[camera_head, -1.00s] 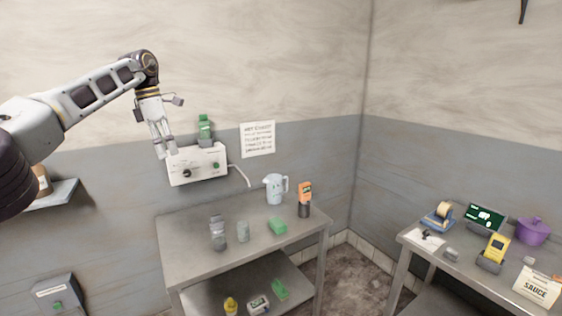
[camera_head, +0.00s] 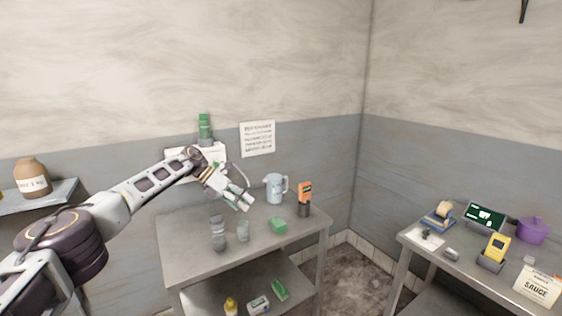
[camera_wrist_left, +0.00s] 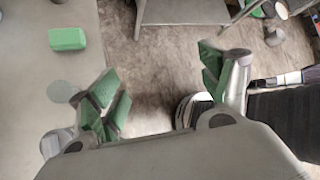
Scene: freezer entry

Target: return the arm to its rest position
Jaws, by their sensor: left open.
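My left arm comes in from the left in the head view. Its gripper (camera_head: 241,198) is above the back part of the grey table (camera_head: 195,265), in front of the white wall box (camera_head: 214,153) and left of the pitcher. In the left wrist view the gripper (camera_wrist_left: 165,95) shows its two green-padded fingers spread apart, with nothing between them but the floor far below. My right arm and gripper are not in view.
On the table are a pitcher (camera_head: 274,188), a glass jar (camera_head: 218,235), a glass (camera_head: 243,231), a green block (camera_head: 278,224) and an orange-topped item (camera_head: 305,193). A brown jar (camera_head: 32,178) stands on a wall shelf. A second table (camera_head: 462,262) at right holds several items.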

